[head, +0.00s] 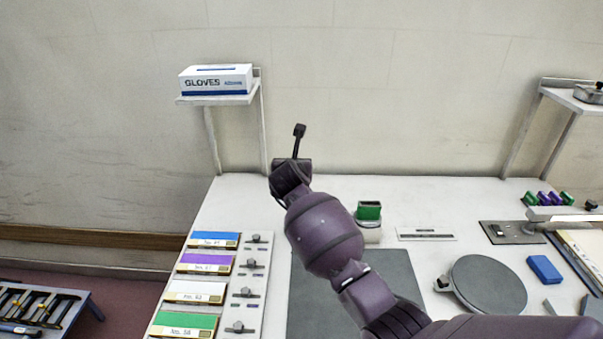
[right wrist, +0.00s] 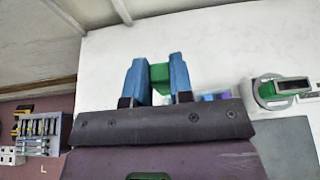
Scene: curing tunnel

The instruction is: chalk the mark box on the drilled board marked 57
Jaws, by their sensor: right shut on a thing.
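My right gripper (right wrist: 158,78) is shut on a small green block, whose green face (right wrist: 160,73) shows between the two blue fingers in the right wrist view. In the head view my right arm reaches up over the bench and hides the fingers and the green block. A row of four-sided pieces with coloured tops and number labels lies at the bench's left: blue (head: 213,240), purple (head: 205,263), white (head: 197,290) and green (head: 186,323). The numbers are too small to read surely. I cannot make out a drilled board marked 57. My left gripper is out of view.
A green-topped item (head: 369,211) stands in a white holder behind the grey mat (head: 395,290). A round grey plate (head: 487,285), a blue block (head: 543,269) and several green and purple pieces (head: 548,198) are at right. A gloves box (head: 216,79) sits on a shelf.

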